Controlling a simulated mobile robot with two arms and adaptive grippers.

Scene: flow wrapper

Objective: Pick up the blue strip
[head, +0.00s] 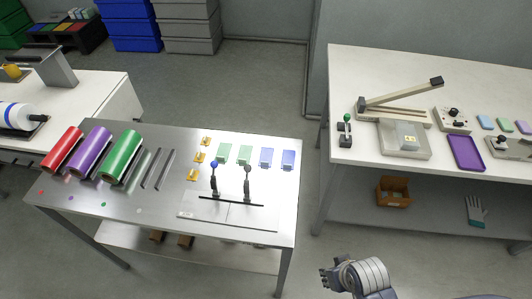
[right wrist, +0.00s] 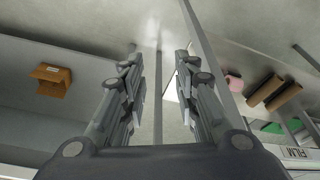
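Two flat blue pieces, a left one (head: 266,157) and a right one (head: 288,160), lie side by side on the metal table, right of two green ones. A small light-blue piece (head: 486,122) lies on the white bench at right. I cannot tell which of these is the blue strip. My right gripper (head: 326,276) is at the bottom of the head view, away from all of them, in front of the gap between the tables. In the right wrist view its fingers (right wrist: 158,88) are apart with nothing between them. My left gripper is not in view.
The metal table (head: 150,215) also holds red, purple and green rolls, two dark bars and a fixture with two levers (head: 231,200). The white bench (head: 375,70) holds a lever device, a purple tray (head: 466,153) and control boxes. A brown bin (head: 393,191) sits on its lower shelf.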

